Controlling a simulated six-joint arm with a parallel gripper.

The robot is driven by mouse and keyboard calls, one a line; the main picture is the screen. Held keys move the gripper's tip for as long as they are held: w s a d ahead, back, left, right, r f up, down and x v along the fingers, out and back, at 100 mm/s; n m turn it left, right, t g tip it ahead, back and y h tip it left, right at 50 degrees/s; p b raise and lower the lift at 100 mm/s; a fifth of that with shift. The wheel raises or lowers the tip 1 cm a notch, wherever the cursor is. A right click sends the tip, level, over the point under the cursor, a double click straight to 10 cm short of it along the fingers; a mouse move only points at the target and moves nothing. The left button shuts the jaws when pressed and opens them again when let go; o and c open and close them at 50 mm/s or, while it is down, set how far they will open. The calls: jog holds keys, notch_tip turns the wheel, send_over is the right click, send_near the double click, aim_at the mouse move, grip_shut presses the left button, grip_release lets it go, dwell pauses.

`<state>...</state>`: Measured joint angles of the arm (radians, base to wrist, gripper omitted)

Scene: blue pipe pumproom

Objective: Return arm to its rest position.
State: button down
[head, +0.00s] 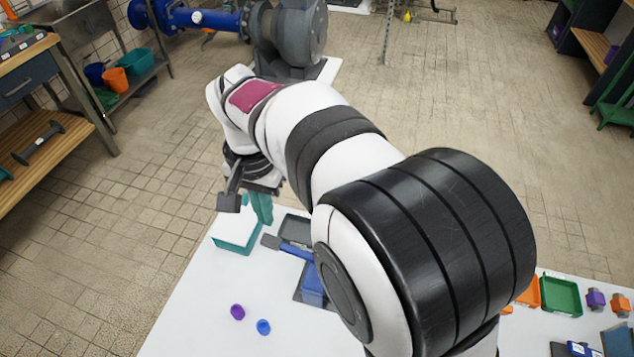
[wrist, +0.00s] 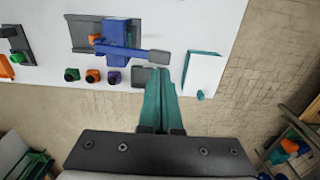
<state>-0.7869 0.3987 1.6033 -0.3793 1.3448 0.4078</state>
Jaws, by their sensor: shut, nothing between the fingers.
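My gripper (head: 262,207) has teal fingers that point down over the far left edge of the white table (head: 190,325). In the wrist view the fingers of my gripper (wrist: 160,98) lie together, with nothing between them. My arm reaches across the table from the right foreground and hides its middle. A teal box with a white top (head: 237,230) stands close to the fingertips. It shows just right of them in the wrist view (wrist: 203,72). I cannot tell whether the fingers touch it.
A blue lever fixture (head: 312,285) with a grey handle end stands near the gripper. A purple knob (head: 238,312) and a blue knob (head: 263,327) are nearer. A green tray (head: 560,296) lies at right. A workbench (head: 50,110) and blue pipework (head: 215,20) stand beyond; the tiled floor between is clear.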

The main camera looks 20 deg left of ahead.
jog(key=s+d+r+m+y, duration=0.1)
jog(key=s+d+r+m, duration=0.15)
jog(key=d, duration=0.75)
jog(key=s+d+r+m, duration=0.1)
jog(key=s+d, duration=0.3)
jog(key=d, duration=0.6)
jog(key=s+d+f+m, duration=0.2)
jog(key=s+d, duration=0.3)
jog(key=s, duration=0.4)
jog(key=shift+s+d+f+y, duration=0.35)
jog(key=shift+y, duration=0.05)
